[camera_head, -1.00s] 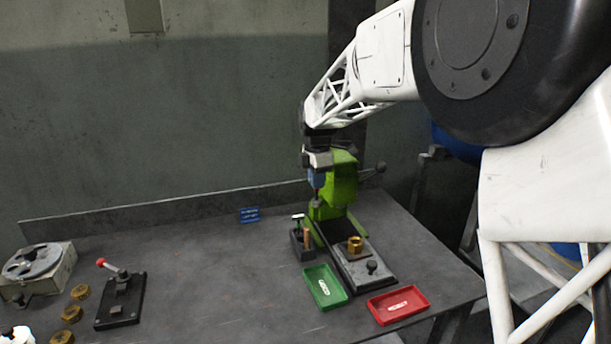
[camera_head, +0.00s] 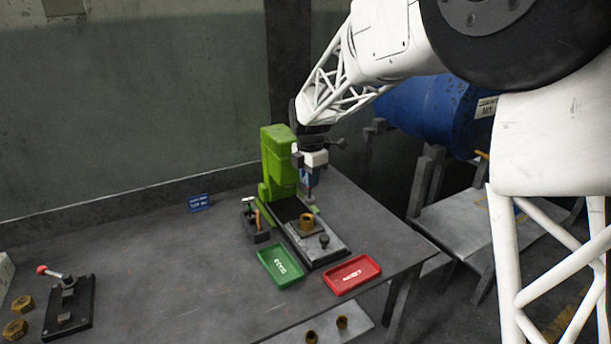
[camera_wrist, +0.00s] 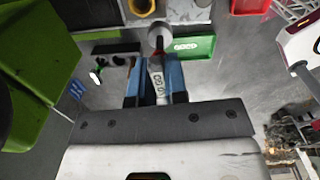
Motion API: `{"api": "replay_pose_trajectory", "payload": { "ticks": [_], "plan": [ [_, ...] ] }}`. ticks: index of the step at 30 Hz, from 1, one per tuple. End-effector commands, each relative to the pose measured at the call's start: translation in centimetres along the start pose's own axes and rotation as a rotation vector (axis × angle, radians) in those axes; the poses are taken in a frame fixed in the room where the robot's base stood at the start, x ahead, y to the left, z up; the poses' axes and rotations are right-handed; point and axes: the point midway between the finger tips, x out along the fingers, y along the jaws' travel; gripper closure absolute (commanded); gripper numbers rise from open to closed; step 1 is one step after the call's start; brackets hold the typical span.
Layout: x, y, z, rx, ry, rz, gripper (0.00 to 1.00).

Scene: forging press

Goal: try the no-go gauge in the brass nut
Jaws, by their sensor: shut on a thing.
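The brass nut (camera_head: 306,222) sits on the grey plate in front of the green press. Its edge also shows at the top of the wrist view (camera_wrist: 142,5). My gripper (camera_head: 311,178) is above and slightly behind the nut, apart from it. In the wrist view its blue fingers (camera_wrist: 156,83) are shut on a grey gauge (camera_wrist: 157,70) with lettering that appears to include "GO". The gauge's round end (camera_wrist: 160,38) points toward the plate side, clear of the nut. The head view shows the gauge hanging down, its tip above the plate.
The green press (camera_head: 278,165) stands close on the left. A black rack (camera_head: 256,232) holds other tools. A green tray (camera_head: 281,267) and a red tray (camera_head: 352,274) lie in front. A lever fixture (camera_head: 68,308) and brass nuts (camera_head: 22,304) are far left. The table middle is clear.

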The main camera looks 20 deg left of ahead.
Motion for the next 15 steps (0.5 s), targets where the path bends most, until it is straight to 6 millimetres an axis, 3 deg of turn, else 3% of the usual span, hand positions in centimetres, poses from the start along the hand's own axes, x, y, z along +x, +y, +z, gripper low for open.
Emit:
{"api": "replay_pose_trajectory", "payload": {
  "ticks": [15],
  "plan": [
    [1.6,2.7,1.2,0.103,0.000,0.000,1.00]
  ]
}}
